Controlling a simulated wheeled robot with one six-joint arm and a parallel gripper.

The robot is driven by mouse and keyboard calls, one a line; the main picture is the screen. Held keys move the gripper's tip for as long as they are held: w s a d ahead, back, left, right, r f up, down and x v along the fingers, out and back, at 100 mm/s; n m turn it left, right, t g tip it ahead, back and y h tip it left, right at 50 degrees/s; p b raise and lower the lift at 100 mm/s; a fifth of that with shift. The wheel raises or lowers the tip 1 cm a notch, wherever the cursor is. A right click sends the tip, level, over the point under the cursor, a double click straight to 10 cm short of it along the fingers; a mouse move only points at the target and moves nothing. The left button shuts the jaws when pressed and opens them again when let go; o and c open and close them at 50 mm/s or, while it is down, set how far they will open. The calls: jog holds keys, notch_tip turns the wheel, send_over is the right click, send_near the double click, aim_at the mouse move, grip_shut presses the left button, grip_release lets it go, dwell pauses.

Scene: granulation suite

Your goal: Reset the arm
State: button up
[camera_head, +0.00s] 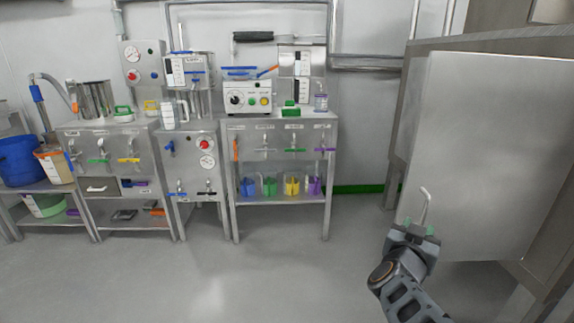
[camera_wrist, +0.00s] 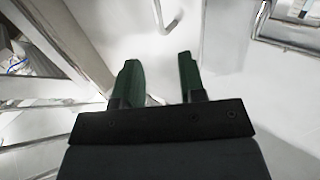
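My gripper (camera_head: 418,230) is at the lower right of the head view, in front of a large pale door panel (camera_head: 495,140). In the wrist view my gripper (camera_wrist: 162,80) shows two green fingers spread apart with nothing between them. A bent metal handle (camera_head: 425,205) on the panel stands just beyond the fingertips. It also shows at the top of the wrist view, ahead of the gap between the fingers. The fingers look apart from the handle.
A steel bench (camera_head: 280,118) with a control box (camera_head: 248,98) stands at the back centre. Other steel stands with valves are left of it. A blue bucket (camera_head: 18,160) is at the far left. The grey floor (camera_head: 200,270) in front is clear.

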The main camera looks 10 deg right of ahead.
jog(key=w+a+r+n+y+p, duration=0.4)
jog(key=a+r+n+y+p, duration=0.3)
jog(key=a+r+y+p, duration=1.2)
jog(key=s+a+r+n+g+h+p, duration=0.2)
jog(key=s+r+g+h+p, duration=0.3)
jog(key=p, duration=1.7)
jog(key=s+r+n+g, duration=0.1)
jog(key=s+r+g, duration=0.2)
jog(key=s+r, duration=0.2)
jog(key=shift+s+a+h, duration=0.2)
jog(key=shift+h, duration=0.1)
jog(key=shift+a+r, duration=0.1)
